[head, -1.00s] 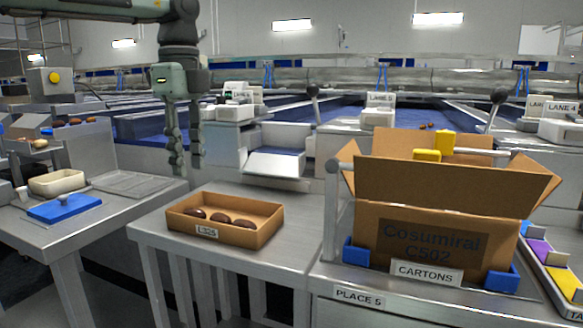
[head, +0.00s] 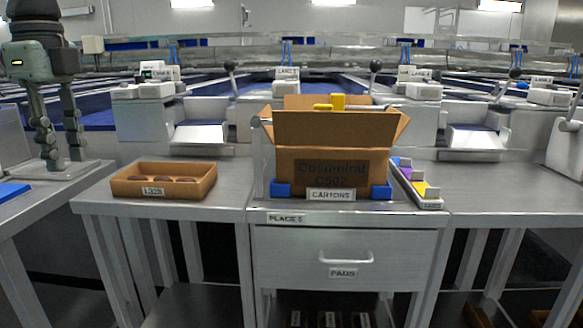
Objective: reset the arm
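My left gripper (head: 64,160) hangs pointing down at the far left of the head view. Its two fingers are apart with nothing between them, so it is open and empty. It appears left of the brown tray (head: 163,192) labelled L325, which holds several dark brown dates (head: 160,180). The gripper's fingertips show in front of a grey flat tray (head: 85,172) on the left table; I cannot tell whether they touch it. My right gripper is not in view.
An open cardboard carton (head: 335,130) stands in blue corner holders (head: 281,189) on the middle bench. A rack of coloured tags (head: 430,203) lies right of it. The bench farther right (head: 510,185) is largely clear. Sorting lanes run behind.

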